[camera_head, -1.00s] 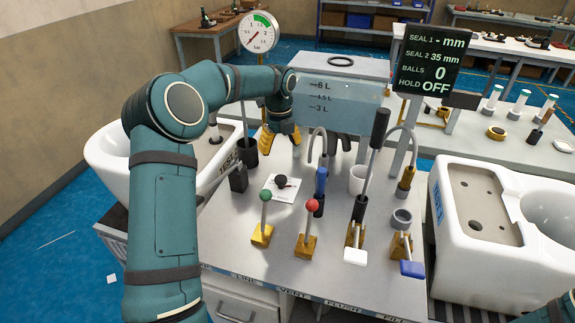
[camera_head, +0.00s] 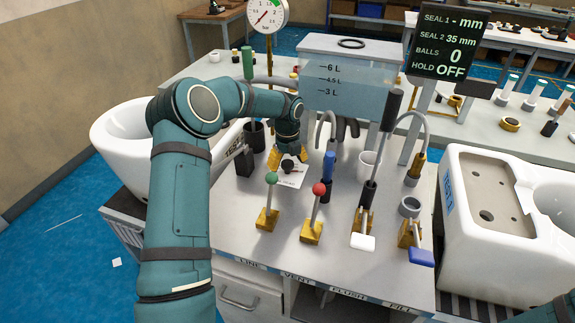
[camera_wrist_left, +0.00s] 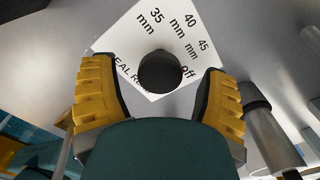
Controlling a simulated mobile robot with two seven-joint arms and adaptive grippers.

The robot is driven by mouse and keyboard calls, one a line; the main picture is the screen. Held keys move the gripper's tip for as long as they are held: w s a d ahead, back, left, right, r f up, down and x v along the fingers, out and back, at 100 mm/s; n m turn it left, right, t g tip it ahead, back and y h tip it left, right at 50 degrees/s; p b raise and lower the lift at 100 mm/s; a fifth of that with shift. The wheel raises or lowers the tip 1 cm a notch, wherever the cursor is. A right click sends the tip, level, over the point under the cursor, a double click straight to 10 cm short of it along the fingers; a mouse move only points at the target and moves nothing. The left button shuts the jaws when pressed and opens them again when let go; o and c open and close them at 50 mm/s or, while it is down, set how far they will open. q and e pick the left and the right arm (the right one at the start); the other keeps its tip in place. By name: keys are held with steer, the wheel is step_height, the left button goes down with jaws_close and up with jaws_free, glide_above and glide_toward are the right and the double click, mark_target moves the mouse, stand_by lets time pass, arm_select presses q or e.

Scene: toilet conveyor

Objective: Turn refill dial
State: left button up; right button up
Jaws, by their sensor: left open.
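The dial (camera_wrist_left: 160,72) is a round black knob on a white label plate (camera_wrist_left: 120,45) marked 35 mm, 40 mm, 45 mm and off. In the head view the dial (camera_head: 290,165) sits on the bench behind the green-knobbed lever. My left gripper (camera_head: 284,160) is just above and behind it, pointing down. In the wrist view my left gripper (camera_wrist_left: 162,95) is open, with a yellow finger on each side of the knob and gaps between. Part of the label is hidden by the knob and fingers. My right gripper is not in view.
A green-knobbed lever (camera_head: 271,180) and a red-knobbed lever (camera_head: 319,190) stand in front of the dial. A black cup (camera_head: 252,134) is to its left. A blue-handled tool (camera_head: 328,166) stands to its right. A water tank (camera_head: 350,85) is behind.

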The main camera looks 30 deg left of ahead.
arm_select(q)
steer(key=shift+f, duration=0.3)
steer(key=c, duration=1.2)
